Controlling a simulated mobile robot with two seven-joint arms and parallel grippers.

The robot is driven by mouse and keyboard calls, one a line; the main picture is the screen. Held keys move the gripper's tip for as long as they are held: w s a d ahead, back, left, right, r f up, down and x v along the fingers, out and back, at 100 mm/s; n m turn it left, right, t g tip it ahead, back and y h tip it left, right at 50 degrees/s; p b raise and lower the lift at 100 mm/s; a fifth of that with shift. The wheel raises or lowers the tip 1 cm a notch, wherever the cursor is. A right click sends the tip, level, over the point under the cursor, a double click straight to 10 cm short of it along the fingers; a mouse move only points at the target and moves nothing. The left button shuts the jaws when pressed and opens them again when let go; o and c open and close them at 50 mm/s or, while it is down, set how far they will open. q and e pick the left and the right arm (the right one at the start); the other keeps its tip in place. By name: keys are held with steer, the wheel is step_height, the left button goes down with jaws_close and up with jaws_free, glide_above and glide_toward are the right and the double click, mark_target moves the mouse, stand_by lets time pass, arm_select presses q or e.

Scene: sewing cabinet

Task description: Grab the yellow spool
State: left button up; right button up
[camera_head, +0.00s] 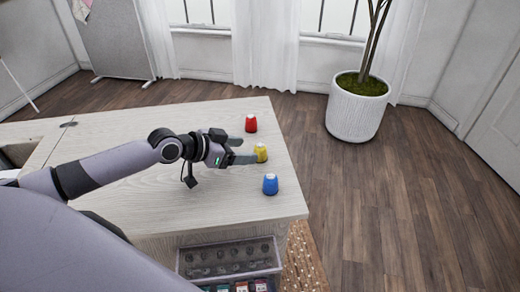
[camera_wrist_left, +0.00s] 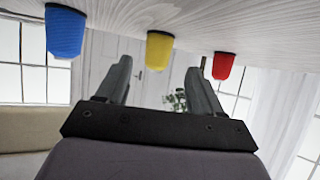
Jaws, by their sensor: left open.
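The yellow spool (camera_head: 261,152) stands upright on the cabinet top near its right edge, between a red spool (camera_head: 251,123) and a blue spool (camera_head: 270,184). My left gripper (camera_head: 247,150) is open, its fingers pointing at the yellow spool from the left. In the left wrist view, which is upside down, the yellow spool (camera_wrist_left: 159,51) shows ahead between the two fingers (camera_wrist_left: 160,80), near the picture's top. The blue spool (camera_wrist_left: 66,32) is to its left and the red spool (camera_wrist_left: 223,65) to its right. Nothing is held. My right gripper is not in view.
The pale wooden cabinet top (camera_head: 150,205) is otherwise mostly clear. An open drawer (camera_head: 230,258) with small items juts out below its front edge. A potted plant (camera_head: 357,110) stands on the floor beyond the right side.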

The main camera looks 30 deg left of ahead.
mark_target(256, 148)
arm_select(q)
steer(key=shift+d+r+x, duration=0.1)
steer(key=shift+r+x, duration=0.05)
steer(key=shift+x, duration=0.85)
steer(key=shift+d+r+x, duration=0.1)
steer(key=shift+r+x, duration=0.05)
steer(key=shift+x, duration=0.85)
steer(key=shift+d+r+x, duration=0.1)
steer(key=shift+r+x, duration=0.05)
steer(key=shift+x, duration=0.85)
steer(key=shift+w, duration=0.1)
steer(key=c, duration=1.1)
